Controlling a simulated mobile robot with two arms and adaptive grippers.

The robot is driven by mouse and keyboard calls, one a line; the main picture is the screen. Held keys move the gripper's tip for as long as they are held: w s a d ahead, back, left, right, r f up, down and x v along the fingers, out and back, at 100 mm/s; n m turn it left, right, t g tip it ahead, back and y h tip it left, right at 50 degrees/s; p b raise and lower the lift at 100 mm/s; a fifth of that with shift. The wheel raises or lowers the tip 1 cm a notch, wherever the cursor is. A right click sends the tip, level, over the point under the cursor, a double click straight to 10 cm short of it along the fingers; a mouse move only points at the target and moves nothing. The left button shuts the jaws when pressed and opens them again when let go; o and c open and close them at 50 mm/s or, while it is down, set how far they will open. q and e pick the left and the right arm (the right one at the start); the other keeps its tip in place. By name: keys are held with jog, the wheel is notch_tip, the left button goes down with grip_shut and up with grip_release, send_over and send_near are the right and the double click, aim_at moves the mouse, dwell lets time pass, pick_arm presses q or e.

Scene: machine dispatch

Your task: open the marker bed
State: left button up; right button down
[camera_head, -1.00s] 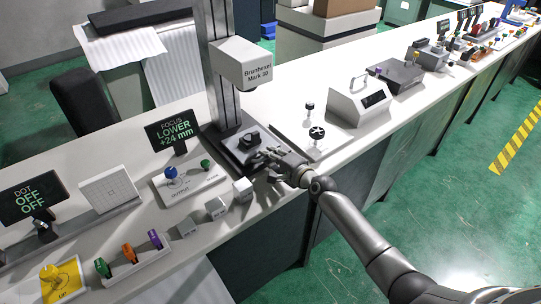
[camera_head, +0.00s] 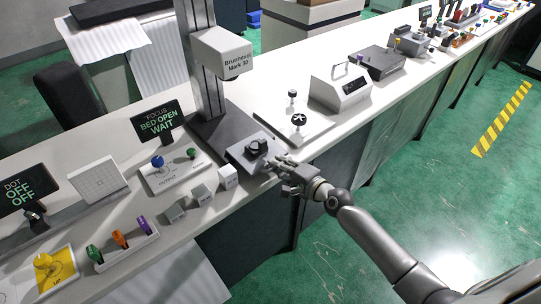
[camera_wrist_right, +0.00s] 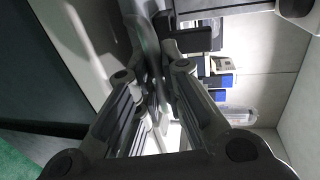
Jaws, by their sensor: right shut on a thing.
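In the right wrist view a grey bar (camera_wrist_right: 155,75) runs between the fingers. My left gripper is out of view.
Several small pale blocks (camera_head: 202,194) stand left of the bed near the front edge. A panel with blue and green knobs (camera_head: 178,175) lies behind them. A plate with a black star knob (camera_head: 299,122) lies to the right. The floor in front is clear.

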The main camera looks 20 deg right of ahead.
jog(key=shift+s+d+f, duration=0.1)
jog(key=shift+s+d, duration=0.05)
jog(key=shift+s, duration=0.3)
jog(key=shift+s+d+f, duration=0.1)
jog(key=shift+s+d, duration=0.05)
jog(key=shift+s, duration=0.3)
jog(key=c, duration=1.8)
grip_release()
jog(key=shift+s+d+r, duration=0.1)
jog(key=v, duration=1.2)
